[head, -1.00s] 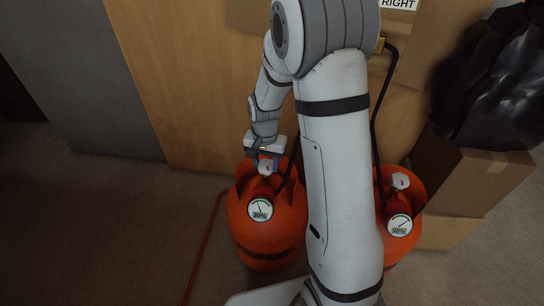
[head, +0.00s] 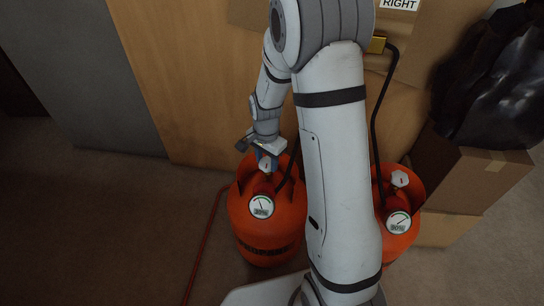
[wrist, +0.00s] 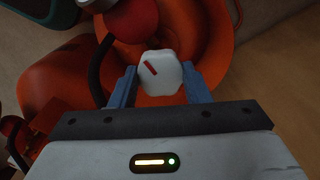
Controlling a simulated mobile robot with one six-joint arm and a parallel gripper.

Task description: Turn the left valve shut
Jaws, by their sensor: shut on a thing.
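The left valve's white knob (head: 265,165) sits on top of the left orange gas cylinder (head: 268,225). In the wrist view the knob (wrist: 165,82) carries a short red mark slanting down to the right. My gripper (wrist: 159,72) has one blue finger on each side of the knob and is shut on it. In the head view my gripper (head: 266,156) is tilted over the valve and partly covers it. A round gauge (head: 261,207) faces forward below the knob; its figure is hard to read.
A second orange cylinder (head: 399,235) with its own white knob (head: 400,178) and gauge (head: 398,222) stands right, partly behind my arm. Black hose (head: 376,110) runs up from it. A red hose (head: 203,250) lies on the floor left. Cardboard boxes (head: 480,185) stand right.

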